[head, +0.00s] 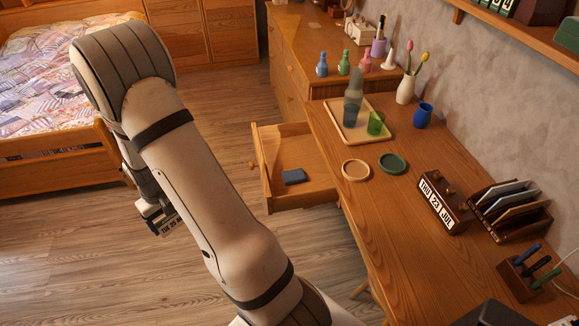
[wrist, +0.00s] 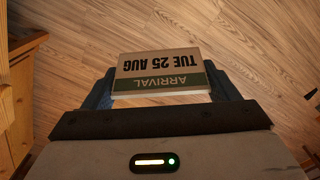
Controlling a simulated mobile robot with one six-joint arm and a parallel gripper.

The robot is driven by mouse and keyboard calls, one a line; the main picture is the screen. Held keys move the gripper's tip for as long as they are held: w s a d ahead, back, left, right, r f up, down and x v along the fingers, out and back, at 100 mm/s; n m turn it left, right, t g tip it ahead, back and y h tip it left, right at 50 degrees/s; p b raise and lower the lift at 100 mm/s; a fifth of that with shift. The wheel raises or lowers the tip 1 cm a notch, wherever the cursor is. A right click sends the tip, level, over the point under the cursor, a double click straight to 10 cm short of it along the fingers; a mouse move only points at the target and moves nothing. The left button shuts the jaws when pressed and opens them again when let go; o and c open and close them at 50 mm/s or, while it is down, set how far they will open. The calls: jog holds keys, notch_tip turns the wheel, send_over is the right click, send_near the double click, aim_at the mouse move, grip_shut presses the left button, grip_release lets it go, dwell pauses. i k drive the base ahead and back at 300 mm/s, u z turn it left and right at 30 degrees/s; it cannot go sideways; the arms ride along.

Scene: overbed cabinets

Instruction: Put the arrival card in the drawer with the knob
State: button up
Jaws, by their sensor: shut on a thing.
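The arrival card (wrist: 160,72) is a cream card with a dark green band reading "ARRIVAL" and "TUE 25 AUG", upside down in the wrist view. My gripper (wrist: 162,92) is shut on it, with a dark finger at each side. In the head view, my gripper (head: 156,212) hangs over the floor to the left of the desk, and the card (head: 170,226) shows small below it, partly hidden by my arm. The drawer (head: 312,164) is pulled open, with a round knob (head: 251,165) on its front. A dark blue object (head: 294,176) lies inside it.
The desk (head: 400,250) holds a tray (head: 343,133), two coasters, a block calendar (head: 443,204) and a letter rack (head: 510,208). A bed (head: 60,100) stands at left. Floor between bed and drawer is clear.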

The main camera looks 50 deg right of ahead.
aim_at(291, 157)
jog(key=z, duration=1.15)
jog(key=i, duration=0.8)
jog(key=z, duration=0.5)
jog(key=i, duration=0.2)
jog(key=u, duration=0.45)
jog(key=k, duration=0.7)
jog(key=z, duration=0.2)
jog(key=i, duration=0.75)
jog(key=u, duration=0.05)
